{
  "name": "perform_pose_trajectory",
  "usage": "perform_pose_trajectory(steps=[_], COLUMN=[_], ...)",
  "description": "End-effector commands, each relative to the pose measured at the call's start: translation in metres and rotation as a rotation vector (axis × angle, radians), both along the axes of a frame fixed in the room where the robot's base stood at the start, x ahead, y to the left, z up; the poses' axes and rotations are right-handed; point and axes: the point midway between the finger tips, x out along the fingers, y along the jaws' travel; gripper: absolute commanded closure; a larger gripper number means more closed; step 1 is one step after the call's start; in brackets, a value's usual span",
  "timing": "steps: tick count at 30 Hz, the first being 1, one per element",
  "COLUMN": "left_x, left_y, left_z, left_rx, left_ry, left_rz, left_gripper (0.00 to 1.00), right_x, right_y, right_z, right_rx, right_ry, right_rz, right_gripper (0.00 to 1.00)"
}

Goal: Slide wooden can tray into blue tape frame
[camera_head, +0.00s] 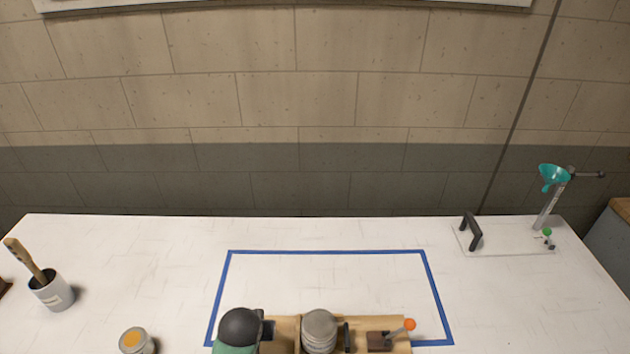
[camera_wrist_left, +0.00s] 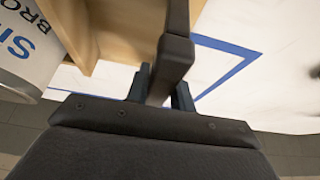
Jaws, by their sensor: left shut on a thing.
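The wooden tray (camera_head: 287,325) lies at the bottom edge of the head view and holds a grey-lidded can (camera_head: 320,330). Its back part is inside the blue tape frame (camera_head: 325,252); it covers part of the frame's front line, and its near side is cut off. In the left wrist view, my left gripper (camera_wrist_left: 160,88) is shut on the black handle (camera_wrist_left: 176,50), beside the tray's wood (camera_wrist_left: 120,30). A labelled can (camera_wrist_left: 25,45) and blue tape (camera_wrist_left: 230,73) also show there. I cannot clearly make out my left gripper in the head view. My right gripper is not in view.
A dark round thing with green below (camera_head: 240,328) overlaps the tray's left end. An orange-tipped lever (camera_head: 409,325) is at its right. A brush cup (camera_head: 50,290) and a small yellow-topped can (camera_head: 135,341) stand left; a funnel stand (camera_head: 553,195) stands back right. The frame's back half is clear.

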Motion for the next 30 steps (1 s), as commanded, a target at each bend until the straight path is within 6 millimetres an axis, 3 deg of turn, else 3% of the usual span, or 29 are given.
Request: perform_pose_trajectory(steps=[21,30], left_x=[0.031,0.035], left_y=[0.000,0.000], left_z=[0.001,0.001], left_rx=[0.000,0.000], left_ry=[-0.002,-0.001], left_rz=[0.001,0.001], left_gripper=[1.00,1.00], right_x=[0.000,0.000], right_y=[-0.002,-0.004], right_z=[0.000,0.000], right_rx=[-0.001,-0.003], right_ry=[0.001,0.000], right_rz=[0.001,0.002], right_gripper=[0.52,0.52])
